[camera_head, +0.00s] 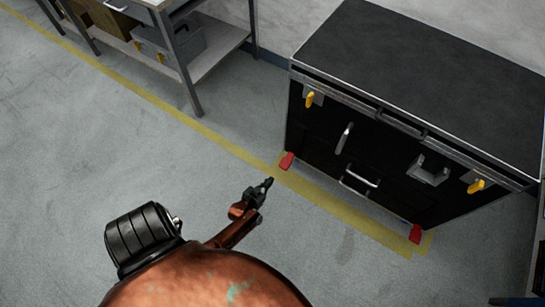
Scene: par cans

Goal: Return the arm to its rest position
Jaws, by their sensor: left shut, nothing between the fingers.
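My left gripper (265,186) is near the middle of the head view, at the end of my copper-coloured left arm, which comes in from the bottom left. Its fingers are closed together with nothing between them. It is over the grey floor, in front of a large black case and apart from it in the picture. My right gripper is not in view.
The black case (424,70) with yellow latches and red feet stands at the right against the wall. A metal workbench (190,75) with a grey toolbox (170,42) on its lower shelf is at the upper left. Yellow tape (150,98) crosses the floor. The left floor is clear.

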